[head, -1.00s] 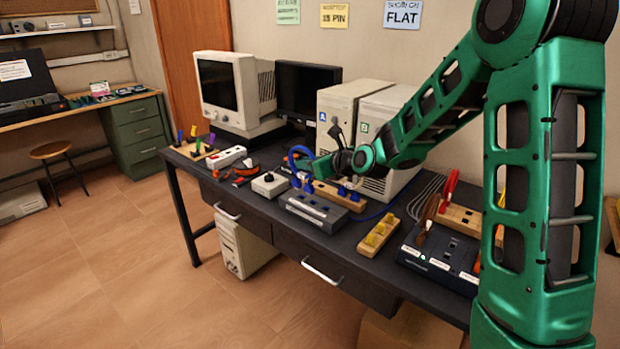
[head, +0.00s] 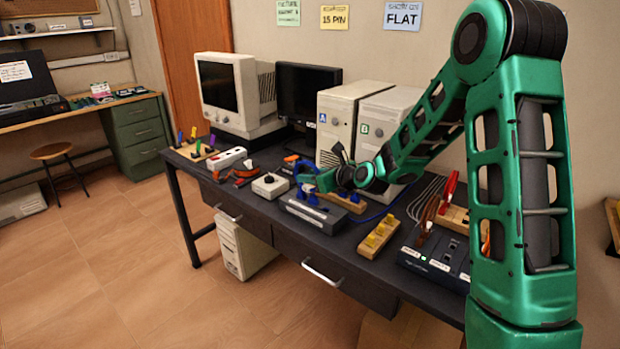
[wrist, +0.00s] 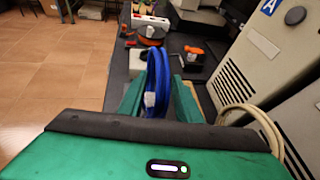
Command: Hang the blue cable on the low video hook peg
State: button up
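The blue cable (wrist: 155,75) is a coiled loop standing between the two green fingers of my gripper (wrist: 158,100) in the wrist view. The fingers appear closed on it, with a pale band on the coil. In the head view my gripper (head: 322,181) is low over the table, and blue parts (head: 306,189) show just below and left of it, near the grey box. I cannot tell which peg is the low video one.
The grey box (head: 312,215) is in front of my gripper. A block with yellow pegs (head: 378,237) stands to the right. Computer towers (head: 337,125) stand close behind.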

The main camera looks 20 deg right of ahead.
jog(key=shift+f, duration=0.15)
jog(key=shift+s+d, duration=0.15)
jog(key=shift+s, duration=0.05)
jog(key=v, duration=1)
jog(key=shift+d, duration=0.25)
jog(key=shift+s, duration=0.1)
